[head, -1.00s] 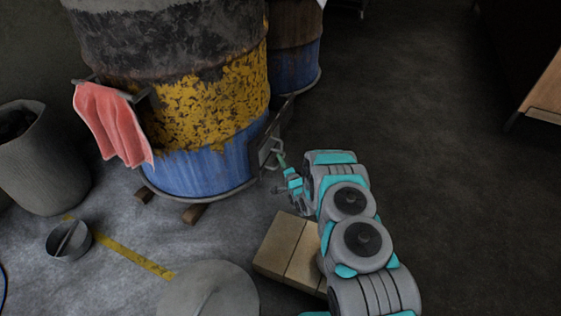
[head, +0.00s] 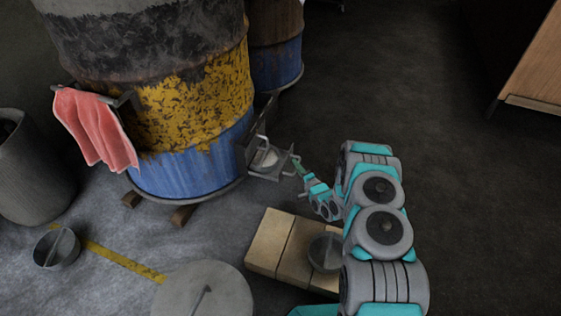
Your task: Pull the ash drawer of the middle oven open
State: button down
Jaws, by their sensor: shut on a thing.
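The ash drawer (head: 282,173) sticks out of the lower right side of the large barrel oven (head: 190,160), which is painted black, yellow and blue. A pale grey heap, perhaps ash, shows in the drawer. My gripper (head: 298,166) is at the drawer's outer right end, shut on its handle. The fingertips and handle are small here, so the exact grip is hard to see. A dark plate with a pale bar handle (head: 262,142) stands upright at the barrel just behind the drawer.
Pale bricks (head: 272,241) lie on the floor in front, a dark round thing (head: 325,252) on them. A round lid (head: 204,292), a small metal pot (head: 57,248) and a grey bin (head: 30,170) stand left. A red cloth (head: 95,125) hangs on the barrel. Floor right of my arm is clear.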

jog(key=s+d, duration=0.4)
jog(key=d, duration=0.6)
jog(key=shift+d, duration=0.1)
jog(key=c, duration=0.9)
grip_release()
jog(key=v, duration=0.8)
